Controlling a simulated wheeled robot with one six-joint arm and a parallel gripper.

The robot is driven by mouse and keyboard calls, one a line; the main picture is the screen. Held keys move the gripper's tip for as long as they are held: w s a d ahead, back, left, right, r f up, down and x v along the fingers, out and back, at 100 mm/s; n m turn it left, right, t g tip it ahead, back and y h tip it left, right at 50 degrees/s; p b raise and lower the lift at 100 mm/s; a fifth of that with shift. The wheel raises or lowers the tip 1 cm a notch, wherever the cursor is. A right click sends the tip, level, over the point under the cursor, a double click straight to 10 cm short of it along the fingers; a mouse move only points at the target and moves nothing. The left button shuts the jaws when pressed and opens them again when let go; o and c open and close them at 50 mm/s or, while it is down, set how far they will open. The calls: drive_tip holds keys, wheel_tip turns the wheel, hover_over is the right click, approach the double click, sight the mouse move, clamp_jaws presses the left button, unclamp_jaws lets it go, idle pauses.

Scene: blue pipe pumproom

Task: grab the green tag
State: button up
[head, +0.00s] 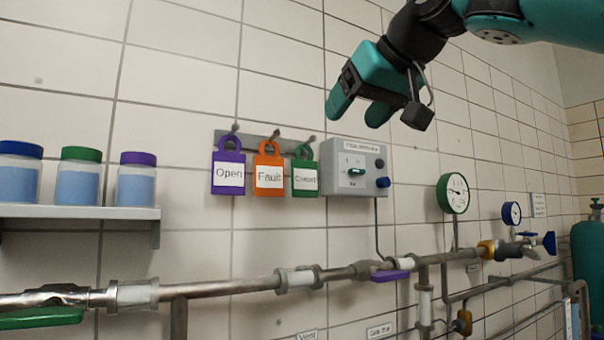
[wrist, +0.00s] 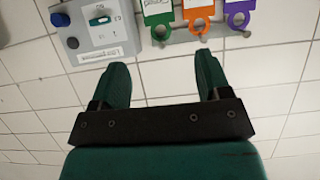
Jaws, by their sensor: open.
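The green tag (head: 305,178) hangs from a hook on the wall rail, at the right end of a row of three tags. It has a white label whose word is too small to read surely. In the wrist view the green tag (wrist: 158,14) is at the top, upside down and partly cut off by the frame edge. My gripper (head: 356,112) is open and empty, above and to the right of the tags in the head view. In the wrist view my gripper's fingertips (wrist: 160,68) point up towards the row, apart from the green tag.
The orange "Fault" tag (head: 268,178) hangs close beside the green one, and the purple "Open" tag (head: 229,174) further left. A grey control box (head: 350,165) is just right of the green tag. A shelf (head: 80,211) with jars is at left. Pipes (head: 230,290) run below.

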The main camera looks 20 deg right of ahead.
drive_tip(key=p, duration=0.2)
approach(305, 172)
drive_tip(key=x, duration=0.2)
drive_tip(key=shift+p+x, duration=1.25)
drive_tip(key=shift+x, duration=2.15)
drive_tip(key=shift+c, duration=0.2)
drive_tip(key=c, duration=0.5)
